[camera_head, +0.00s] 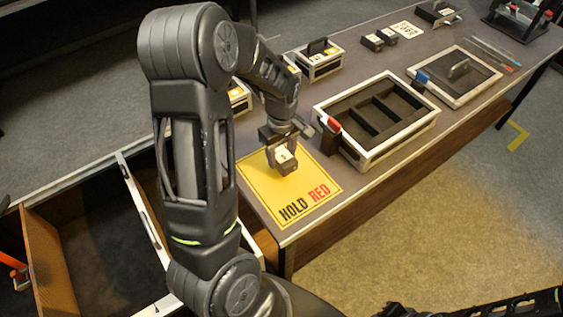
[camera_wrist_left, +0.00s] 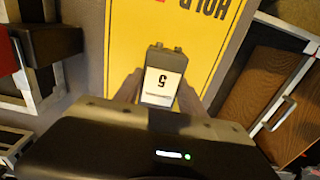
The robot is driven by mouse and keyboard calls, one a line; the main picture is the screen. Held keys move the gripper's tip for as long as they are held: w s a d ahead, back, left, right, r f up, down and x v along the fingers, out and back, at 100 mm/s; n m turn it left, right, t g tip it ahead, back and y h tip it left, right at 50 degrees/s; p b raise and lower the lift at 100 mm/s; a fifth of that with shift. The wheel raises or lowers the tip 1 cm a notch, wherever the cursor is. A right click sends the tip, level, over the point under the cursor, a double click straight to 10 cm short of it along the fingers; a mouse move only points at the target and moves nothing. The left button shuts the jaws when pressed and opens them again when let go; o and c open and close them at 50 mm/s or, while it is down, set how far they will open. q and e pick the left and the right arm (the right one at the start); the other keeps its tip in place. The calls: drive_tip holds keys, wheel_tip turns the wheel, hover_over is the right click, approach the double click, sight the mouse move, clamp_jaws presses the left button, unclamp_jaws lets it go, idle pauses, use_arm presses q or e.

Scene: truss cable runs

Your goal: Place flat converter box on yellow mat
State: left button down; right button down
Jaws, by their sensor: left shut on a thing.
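The yellow mat (camera_head: 310,190) lies flat near the table's front edge, with "HOLD RED" printed on it; it also shows in the left wrist view (camera_wrist_left: 190,28). My left gripper (camera_head: 283,160) is over the mat's middle and shut on the flat converter box (camera_head: 284,155). The box is small and dark with a white label on top, and the label reads "5" in the left wrist view (camera_wrist_left: 163,82). I cannot tell whether the box touches the mat or is just above it.
A divided tray (camera_head: 432,118) with a red clip stands right of the mat. A lidded case (camera_head: 487,92) lies beyond it. Small boxes (camera_head: 372,42) and a handled case (camera_head: 318,62) stand at the back. An open drawer (camera_head: 90,240) is at the left.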

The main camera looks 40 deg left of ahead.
sight(282, 163)
use_arm(q)
drive_tip(key=shift+f, duration=1.85)
drive_tip(key=shift+f, duration=0.15)
drive_tip(key=c, duration=0.7)
unclamp_jaws()
wheel_tip(282, 163, up, 12)
drive_tip(key=shift+r+b, duration=0.2)
drive_tip(key=shift+b, duration=0.25)
drive_tip(key=shift+f, duration=0.1)
